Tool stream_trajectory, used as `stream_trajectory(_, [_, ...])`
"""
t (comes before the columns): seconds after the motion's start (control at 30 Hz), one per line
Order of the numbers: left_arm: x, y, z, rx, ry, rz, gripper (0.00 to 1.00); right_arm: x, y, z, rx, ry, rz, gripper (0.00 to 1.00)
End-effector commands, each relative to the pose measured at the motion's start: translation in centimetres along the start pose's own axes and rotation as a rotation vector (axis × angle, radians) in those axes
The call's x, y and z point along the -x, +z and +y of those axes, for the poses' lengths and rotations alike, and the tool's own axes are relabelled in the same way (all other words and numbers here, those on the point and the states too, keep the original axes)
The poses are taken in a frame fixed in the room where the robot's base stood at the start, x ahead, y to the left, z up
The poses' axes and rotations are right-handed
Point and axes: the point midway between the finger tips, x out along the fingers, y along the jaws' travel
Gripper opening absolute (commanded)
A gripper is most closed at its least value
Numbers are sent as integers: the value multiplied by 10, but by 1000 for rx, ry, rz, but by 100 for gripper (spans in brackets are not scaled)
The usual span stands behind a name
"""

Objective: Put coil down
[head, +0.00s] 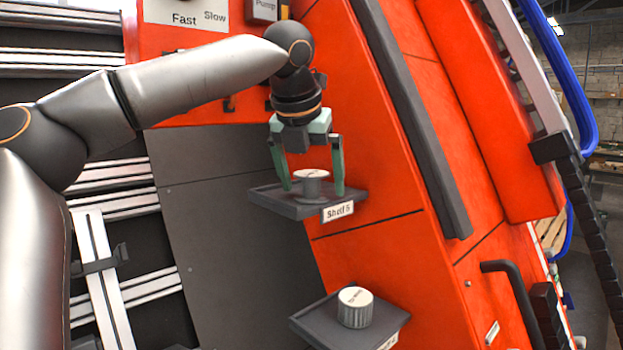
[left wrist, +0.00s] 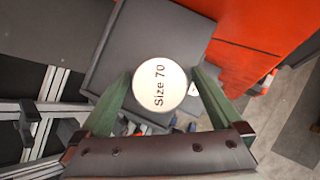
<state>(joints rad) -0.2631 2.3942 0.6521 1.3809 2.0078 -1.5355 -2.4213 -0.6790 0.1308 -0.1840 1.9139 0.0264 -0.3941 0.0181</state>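The coil is a pale spool (head: 311,186) with a wider round top and a narrower middle. It appears to stand upright on the small dark shelf labelled Shelf 5 (head: 270,200). My left gripper (head: 313,190) points down from above with its green fingers on either side of the coil. Small gaps show between fingers and coil, so it looks open. In the left wrist view the coil's round top (left wrist: 165,87) reads Size 70 and lies between the fingertips, over the dark shelf (left wrist: 120,55). My right gripper is not in view.
A lower dark shelf (head: 312,322) holds another, wider pale cylinder (head: 355,307). An orange machine panel (head: 365,180) rises close behind and right of the shelves. A dark vertical rail (head: 415,120) and a black handle (head: 515,290) stand to the right.

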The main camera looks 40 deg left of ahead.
Motion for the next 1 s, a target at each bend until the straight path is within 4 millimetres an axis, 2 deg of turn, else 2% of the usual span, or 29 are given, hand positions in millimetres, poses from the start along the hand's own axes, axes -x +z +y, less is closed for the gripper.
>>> stream_trajectory(0.2, [2, 0, 0, 0, 0, -2, 100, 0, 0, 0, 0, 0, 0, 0])
stream_trajectory(0.33, [13, 1, 0, 1, -1, -5, 100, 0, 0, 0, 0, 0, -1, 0])
stream_trajectory(0.7, [88, 1, -1, 1, -1, -5, 100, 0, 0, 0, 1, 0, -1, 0])
stream_trajectory(0.83, [107, 1, 0, 1, 0, -4, 100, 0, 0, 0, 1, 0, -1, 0])
stream_trajectory(1.0, [120, 0, 0, -1, -1, -2, 100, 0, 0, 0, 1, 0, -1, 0])
